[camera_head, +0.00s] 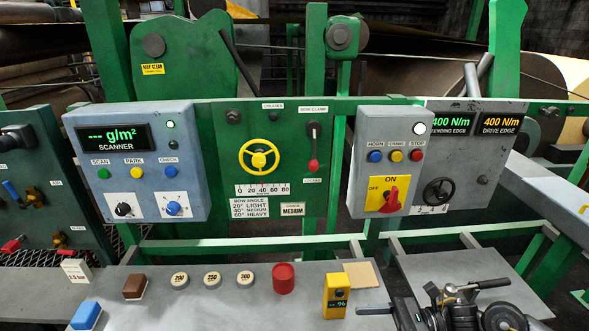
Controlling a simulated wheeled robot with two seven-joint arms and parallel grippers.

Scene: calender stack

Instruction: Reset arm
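My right arm comes in at the bottom right, low over the grey bench (240,312). The dark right gripper (376,310) points left, just right of a yellow handheld meter (337,297) reading 96. Only one finger shows clearly, so its opening cannot be told. I see nothing held in it. My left arm and gripper are not in view.
On the bench are a blue block (86,315), a brown block (135,286), several numbered discs (212,280), a red cylinder (284,278) and a tan square (362,274). Behind stand the scanner panel (140,145), yellow handwheel (259,155) and switch box (391,165).

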